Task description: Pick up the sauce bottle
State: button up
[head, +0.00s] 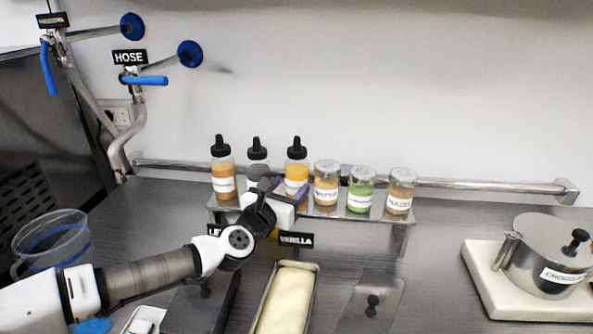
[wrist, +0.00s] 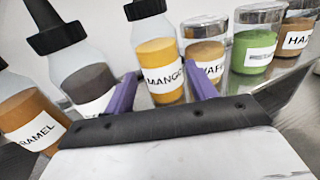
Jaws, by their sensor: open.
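Three sauce bottles with black nozzle caps stand upright in a row on a metal shelf (head: 330,218). The left one is the orange-brown caramel bottle (head: 223,177). The middle one is a dark-filled bottle (wrist: 88,80), partly hidden by my arm in the head view. The right one is the yellow mango bottle (head: 297,172). My gripper (wrist: 162,90) is open and empty, its purple fingers pointing at the row. In the wrist view the mango bottle (wrist: 158,62) shows between the two fingertips. I cannot tell how far the fingers are from it.
Right of the bottles stand several lidded jars (head: 361,190) on the same shelf. A metal rail (head: 450,184) runs along the wall behind. Below are a pan of pale cream (head: 286,305) and a clear jug (head: 50,240). A lidded pot (head: 545,258) stands at the right.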

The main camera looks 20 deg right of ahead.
jog(key=shift+x, duration=1.15)
jog(key=c, duration=0.6)
jog(key=shift+r, duration=0.2)
notch_tip(320, 180, up, 20)
jog(key=shift+f+b, duration=0.15)
jog(key=shift+b, duration=0.3)
jog(key=o, duration=0.3)
jog(key=c, duration=0.3)
jog(key=shift+f, duration=0.1)
jog(key=shift+c, duration=0.2)
